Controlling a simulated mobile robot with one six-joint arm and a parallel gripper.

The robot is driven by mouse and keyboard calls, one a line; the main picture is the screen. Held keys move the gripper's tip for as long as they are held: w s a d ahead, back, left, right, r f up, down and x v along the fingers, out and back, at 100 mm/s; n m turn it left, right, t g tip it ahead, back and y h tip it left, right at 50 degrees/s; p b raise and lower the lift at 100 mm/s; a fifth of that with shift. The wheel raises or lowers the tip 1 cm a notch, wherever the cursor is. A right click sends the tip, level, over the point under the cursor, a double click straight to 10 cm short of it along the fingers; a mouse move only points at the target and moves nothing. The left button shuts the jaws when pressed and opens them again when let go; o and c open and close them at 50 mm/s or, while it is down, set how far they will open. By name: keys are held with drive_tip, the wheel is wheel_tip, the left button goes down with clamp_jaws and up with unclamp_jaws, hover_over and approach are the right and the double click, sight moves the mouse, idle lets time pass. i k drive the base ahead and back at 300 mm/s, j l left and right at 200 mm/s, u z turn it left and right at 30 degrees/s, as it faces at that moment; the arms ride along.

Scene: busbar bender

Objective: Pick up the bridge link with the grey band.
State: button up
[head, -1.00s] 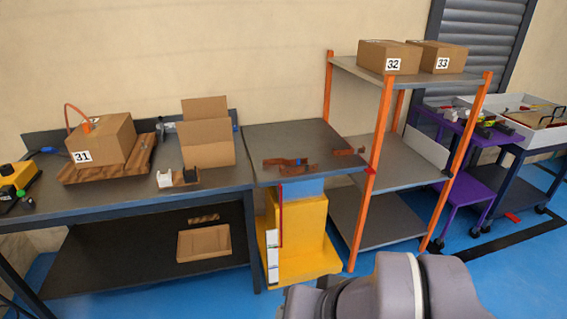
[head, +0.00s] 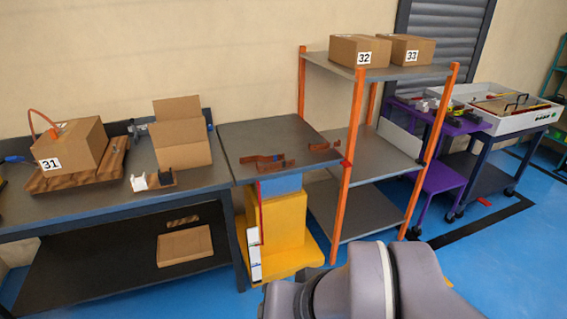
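Several small copper-brown pieces lie on the grey top of the yellow-based stand (head: 265,137) in the middle of the head view. One group (head: 264,162) lies near the front edge of that top. Another piece (head: 323,146) lies at its right edge. They look like bridge links, but they are too small to tell which has a grey band. My gripper is not in view; only a grey link of my arm shows at the bottom, well in front of the stand.
A dark bench (head: 95,208) on the left carries a box marked 31 (head: 78,150) and an open carton (head: 182,143). An orange-posted shelf (head: 390,76) stands right of the stand, with boxes 32 and 33 on top. Purple and dark carts stand further right. Blue floor is open in front.

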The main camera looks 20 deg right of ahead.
sight(334, 144)
drive_tip(key=i+l+z, duration=0.1)
drive_tip(key=i+l, duration=0.2)
drive_tip(key=i, duration=0.15)
drive_tip(key=i+l+z, duration=0.15)
drive_tip(key=i, duration=0.3)
drive_tip(key=i+l+z, duration=0.1)
drive_tip(key=i+l, duration=0.25)
drive_tip(key=i+l+z, duration=0.15)
drive_tip(key=i, duration=0.4)
drive_tip(key=i+l+z, duration=0.1)
drive_tip(key=i, duration=0.35)
